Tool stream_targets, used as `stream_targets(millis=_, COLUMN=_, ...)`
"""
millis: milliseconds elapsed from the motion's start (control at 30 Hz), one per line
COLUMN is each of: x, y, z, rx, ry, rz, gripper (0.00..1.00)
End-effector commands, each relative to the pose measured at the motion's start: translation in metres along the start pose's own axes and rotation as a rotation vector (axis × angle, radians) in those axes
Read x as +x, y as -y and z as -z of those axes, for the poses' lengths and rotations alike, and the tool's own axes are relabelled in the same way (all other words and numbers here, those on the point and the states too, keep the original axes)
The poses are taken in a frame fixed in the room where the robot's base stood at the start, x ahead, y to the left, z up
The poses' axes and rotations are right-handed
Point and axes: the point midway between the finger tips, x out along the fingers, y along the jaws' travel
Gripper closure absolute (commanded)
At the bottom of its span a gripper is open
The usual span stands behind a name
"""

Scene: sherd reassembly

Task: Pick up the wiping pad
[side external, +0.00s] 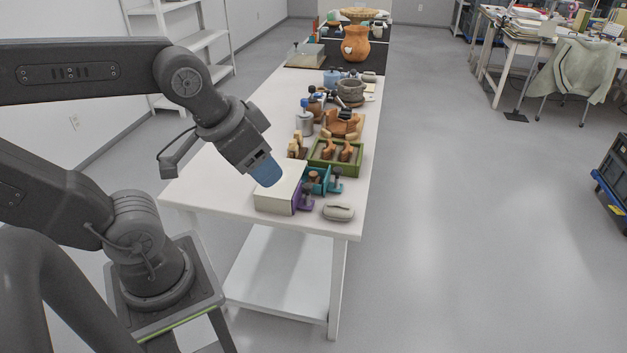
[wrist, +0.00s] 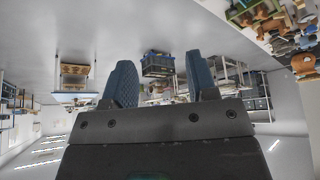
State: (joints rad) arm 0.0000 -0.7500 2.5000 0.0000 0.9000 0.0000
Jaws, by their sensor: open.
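A pale grey rounded pad (side external: 338,211), which looks like the wiping pad, lies flat near the front right corner of the white table (side external: 225,180). My gripper (side external: 266,170) is up and to the left of it in the side view, over a white block-like box, and apart from the pad. In the wrist view my gripper (wrist: 160,82) shows two blue textured fingers spread apart with nothing between them. The pad cannot be made out in the wrist view.
The white box (side external: 276,190), purple clamp (side external: 304,199) and teal clamps (side external: 320,180) stand beside the pad. A green tray (side external: 326,166) of sherds is behind them. Tools and pots, including an orange pot (side external: 355,44), crowd farther back. The table's left side is clear.

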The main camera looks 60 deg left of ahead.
Motion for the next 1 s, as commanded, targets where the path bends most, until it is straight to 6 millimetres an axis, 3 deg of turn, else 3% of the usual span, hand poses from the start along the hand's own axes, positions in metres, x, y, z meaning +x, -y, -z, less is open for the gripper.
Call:
stream_targets(millis=100, x=0.000, y=0.000, z=0.000, rx=0.000, ry=0.000, rz=0.000, gripper=0.57)
stream_targets(millis=300, x=0.000, y=0.000, z=0.001, rx=-0.003, ry=0.001, rz=0.000, gripper=0.57)
stream_targets(millis=433, x=0.001, y=0.004, z=0.013, rx=-0.074, ry=0.018, rz=0.011, gripper=0.57)
stream_targets(millis=567, x=0.007, y=0.017, z=0.047, rx=-0.274, ry=0.063, rz=0.045, gripper=0.57)
stream_targets(millis=767, x=0.034, y=0.052, z=0.113, rx=-0.703, ry=0.136, rz=0.132, gripper=0.57)
stream_targets(millis=1000, x=0.095, y=0.112, z=0.173, rx=-1.221, ry=0.193, rz=0.271, gripper=0.57)
